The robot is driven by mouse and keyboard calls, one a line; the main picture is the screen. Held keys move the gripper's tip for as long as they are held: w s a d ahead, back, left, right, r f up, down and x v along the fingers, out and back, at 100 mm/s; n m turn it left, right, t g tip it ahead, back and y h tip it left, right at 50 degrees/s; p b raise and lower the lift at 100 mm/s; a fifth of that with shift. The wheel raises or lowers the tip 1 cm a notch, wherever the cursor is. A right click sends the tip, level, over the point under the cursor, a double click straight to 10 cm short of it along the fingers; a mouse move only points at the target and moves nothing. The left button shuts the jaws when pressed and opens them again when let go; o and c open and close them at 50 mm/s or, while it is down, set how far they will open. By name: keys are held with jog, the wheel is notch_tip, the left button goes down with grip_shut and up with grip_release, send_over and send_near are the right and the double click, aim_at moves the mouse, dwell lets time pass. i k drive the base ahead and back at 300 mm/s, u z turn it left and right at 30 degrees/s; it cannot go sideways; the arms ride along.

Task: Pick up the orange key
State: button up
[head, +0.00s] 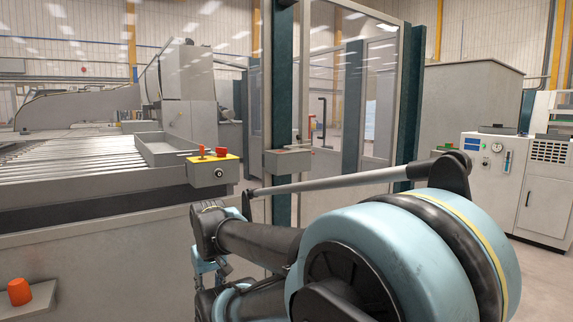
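A small upright orange piece (202,151), which looks like the orange key, stands on a yellow-topped control box (212,172) at the corner of the machine bed. A red button (219,148) is right beside it on the same box. My gripper (208,275) hangs below and in front of the box, apart from the key. Its fingers are small and partly hidden by my arm, so I cannot tell whether they are open or shut.
An orange cylinder (19,291) sits on a grey ledge at the lower left. The roller bed (70,160) and a grey tray (165,150) lie left of the box. A glass-panelled door frame (345,90) stands behind my arm. A grey cabinet (490,180) is at right.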

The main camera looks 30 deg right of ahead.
aim_at(202, 148)
jog(key=k, duration=1.3)
jog(key=z, duration=0.55)
jog(key=i, duration=1.75)
jog(key=u, duration=0.1)
